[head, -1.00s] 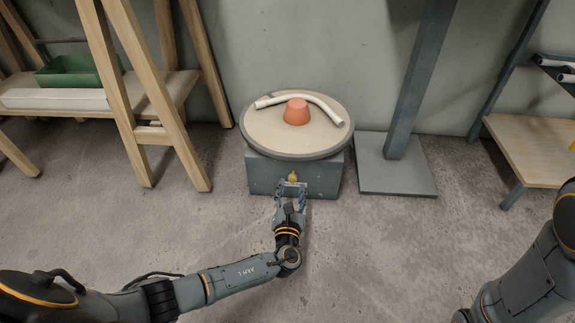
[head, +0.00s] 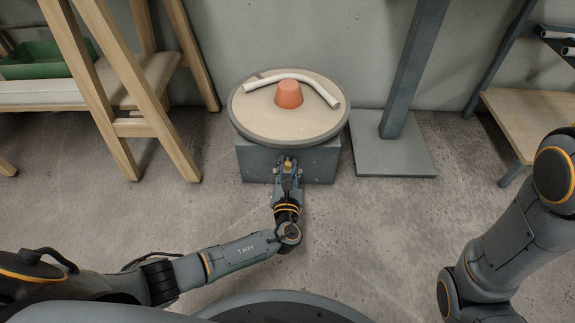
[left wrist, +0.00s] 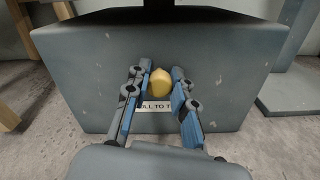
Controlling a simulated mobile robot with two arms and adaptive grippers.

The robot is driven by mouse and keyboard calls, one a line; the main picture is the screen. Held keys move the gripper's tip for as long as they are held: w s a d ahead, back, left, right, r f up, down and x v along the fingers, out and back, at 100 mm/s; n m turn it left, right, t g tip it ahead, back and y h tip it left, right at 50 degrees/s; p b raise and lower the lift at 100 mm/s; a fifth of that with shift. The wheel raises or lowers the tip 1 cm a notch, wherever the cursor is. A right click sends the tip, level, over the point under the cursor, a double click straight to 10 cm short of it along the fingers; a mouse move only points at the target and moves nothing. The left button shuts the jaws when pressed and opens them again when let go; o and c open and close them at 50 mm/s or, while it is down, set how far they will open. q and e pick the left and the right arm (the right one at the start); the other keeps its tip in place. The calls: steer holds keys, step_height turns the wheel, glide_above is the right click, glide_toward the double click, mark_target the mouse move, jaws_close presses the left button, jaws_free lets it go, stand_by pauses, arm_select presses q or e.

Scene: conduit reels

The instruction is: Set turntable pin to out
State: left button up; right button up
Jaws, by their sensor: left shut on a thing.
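The turntable (head: 250,118) has a round wooden top with a grey rim on a grey box base (head: 318,166). The yellow turntable pin (head: 288,162) is on the base's front face and also shows in the left wrist view (left wrist: 160,82). My left gripper (head: 287,170) is at the front face with its blue-padded fingers on either side of the pin, shut on it. In the left wrist view the gripper (left wrist: 158,98) partly covers a label (left wrist: 155,106) below the pin. My right gripper is not in view; only part of my right arm shows.
A grey post on a flat plate (head: 394,160) stands to the right. Wooden trestle legs (head: 110,110) stand left, and a shelf (head: 525,120) far right. The floor in front is clear.

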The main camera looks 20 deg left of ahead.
arm_select(q)
jaws_close()
steer(key=p+v, duration=0.2)
steer(key=shift+s+r, duration=0.1)
steer(key=shift+s, duration=0.2)
steer(key=shift+d, duration=0.1)
steer(key=o, duration=1)
jaws_free()
